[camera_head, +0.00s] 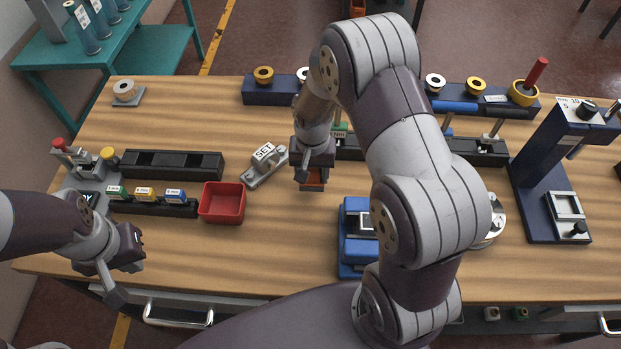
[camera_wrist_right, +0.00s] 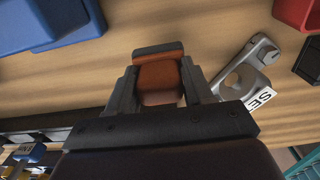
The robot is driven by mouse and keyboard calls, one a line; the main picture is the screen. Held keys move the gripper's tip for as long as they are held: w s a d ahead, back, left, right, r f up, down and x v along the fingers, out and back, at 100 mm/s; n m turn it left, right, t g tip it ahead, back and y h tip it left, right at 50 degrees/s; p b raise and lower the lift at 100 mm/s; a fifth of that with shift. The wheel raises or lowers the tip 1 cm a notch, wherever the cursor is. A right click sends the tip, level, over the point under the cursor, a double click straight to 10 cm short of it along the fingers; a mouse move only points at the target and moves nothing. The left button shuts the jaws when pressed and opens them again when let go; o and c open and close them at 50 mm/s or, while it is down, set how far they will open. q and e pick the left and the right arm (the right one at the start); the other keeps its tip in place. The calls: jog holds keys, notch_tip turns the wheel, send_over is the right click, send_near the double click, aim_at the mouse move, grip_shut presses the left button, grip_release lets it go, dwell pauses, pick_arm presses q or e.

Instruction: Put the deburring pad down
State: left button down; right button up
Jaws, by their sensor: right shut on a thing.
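The deburring pad (camera_wrist_right: 160,80) is an orange-brown block with a dark grey strip along its far edge. My right gripper (camera_wrist_right: 160,88) is shut on it, one finger on each side. In the head view, my right gripper (camera_head: 313,177) points down over the middle of the workbench, with the pad (camera_head: 313,186) at its tips. Bare wood surrounds the pad; I cannot tell whether it touches the bench top. My left gripper (camera_head: 113,283) is at the bench's front left edge, apart from the objects; its jaw opening is unclear.
A grey clamp labelled SET (camera_head: 265,165) and a red bin (camera_head: 222,203) are left of the pad. A blue fixture (camera_head: 354,262) is nearer the front, partly behind my right arm. Black racks stand behind. Bare wood (camera_head: 290,235) lies between the bin and the blue fixture.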

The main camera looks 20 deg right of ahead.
aim_at(312, 184)
jog(key=shift+f, duration=0.4)
notch_tip(312, 184, down, 3)
jog(key=shift+s+r+p, duration=0.1)
jog(key=shift+p, duration=0.45)
jog(key=shift+w+f, duration=0.2)
jog(key=shift+f, duration=0.15)
jog(key=shift+s+f, duration=0.1)
jog(key=o, duration=1)
